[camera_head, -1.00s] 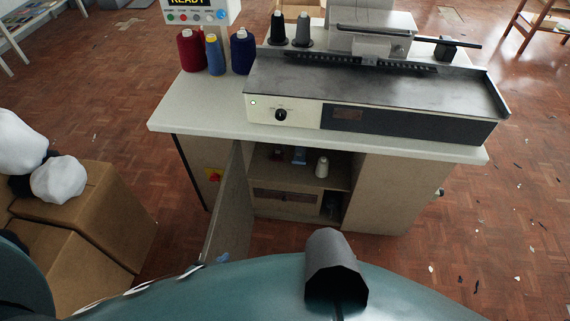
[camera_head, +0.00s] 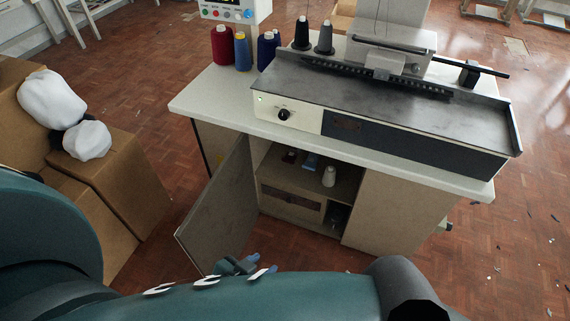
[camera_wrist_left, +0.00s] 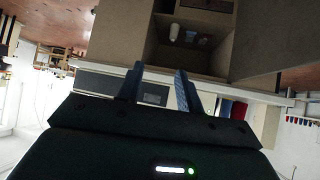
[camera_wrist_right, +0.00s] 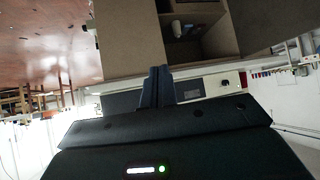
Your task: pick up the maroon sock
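I cannot make out a maroon sock for certain. A small dark red item (camera_head: 290,157) lies in the open cupboard under the machine, too small to identify. Beside it are a blue item (camera_head: 311,162) and a white cone (camera_head: 329,176), which also shows in the left wrist view (camera_wrist_left: 174,32). My left gripper (camera_head: 260,265) is low in front of the cupboard, near the open door's lower edge. Its fingers are apart and empty in the left wrist view (camera_wrist_left: 160,72). My right gripper (camera_wrist_right: 159,70) has its fingers together with nothing visible between them; it is hidden in the head view.
The cupboard door (camera_head: 222,205) stands open on the left. A white worktop (camera_head: 218,92) carries the buttonhole machine (camera_head: 385,95) and several thread cones. Cardboard boxes (camera_head: 115,185) with white bundles (camera_head: 52,98) stand at left. The floor at right is mostly clear.

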